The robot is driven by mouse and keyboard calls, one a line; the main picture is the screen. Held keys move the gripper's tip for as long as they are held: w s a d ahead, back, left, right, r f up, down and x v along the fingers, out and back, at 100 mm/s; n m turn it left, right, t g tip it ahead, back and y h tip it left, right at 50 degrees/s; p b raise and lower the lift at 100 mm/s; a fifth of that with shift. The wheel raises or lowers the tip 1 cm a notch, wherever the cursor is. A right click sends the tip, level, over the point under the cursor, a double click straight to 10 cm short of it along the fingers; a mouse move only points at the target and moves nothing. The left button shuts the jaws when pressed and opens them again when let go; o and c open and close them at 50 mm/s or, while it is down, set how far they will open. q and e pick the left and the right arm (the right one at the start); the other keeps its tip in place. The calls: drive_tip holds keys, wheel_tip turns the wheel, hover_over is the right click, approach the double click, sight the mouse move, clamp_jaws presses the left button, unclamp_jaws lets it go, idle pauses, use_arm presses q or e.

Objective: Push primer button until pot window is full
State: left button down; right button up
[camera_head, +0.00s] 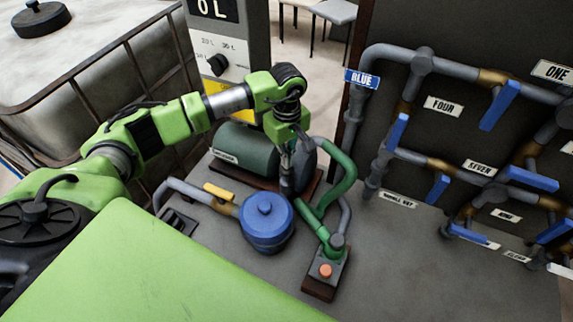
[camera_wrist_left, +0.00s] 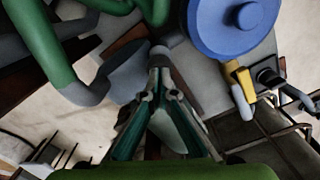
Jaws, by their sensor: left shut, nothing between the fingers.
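The blue lidded pot (camera_head: 266,225) stands left of centre on the grey deck, joined to grey pipe. It also shows at the top right of the left wrist view (camera_wrist_left: 235,22). I see no window on its visible side. An orange round button (camera_head: 325,270) sits on a grey box on a brown base, right of the pot. No label tells me whether it is the primer button. My left gripper (camera_head: 286,190) points down, shut and empty, behind the pot near the green pipe. Its closed fingers show in the left wrist view (camera_wrist_left: 160,55). My right gripper is out of view.
A dark green pump motor (camera_head: 245,155) stands behind the gripper. Green pipe (camera_head: 345,175) rises beside it. A yellow valve handle (camera_head: 218,192) lies left of the pot. Labelled pipework with blue handles (camera_head: 500,105) fills the right. Bare deck (camera_head: 410,260) lies in front of it.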

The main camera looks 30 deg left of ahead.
use_arm(q)
drive_tip(key=shift+f, duration=0.1)
idle(0.4)
drive_tip(key=shift+f+b, duration=1.75)
drive_tip(key=shift+f, duration=0.05)
drive_tip(key=shift+r+p, duration=0.8)
drive_tip(key=shift+r, duration=1.05)
drive_tip(key=shift+f, duration=0.15)
drive_tip(key=shift+f+b, duration=1.75)
drive_tip(key=shift+b, duration=0.05)
drive_tip(key=shift+r+p, duration=0.9)
drive_tip(key=shift+r, duration=1.45)
drive_tip(key=shift+p, duration=0.3)
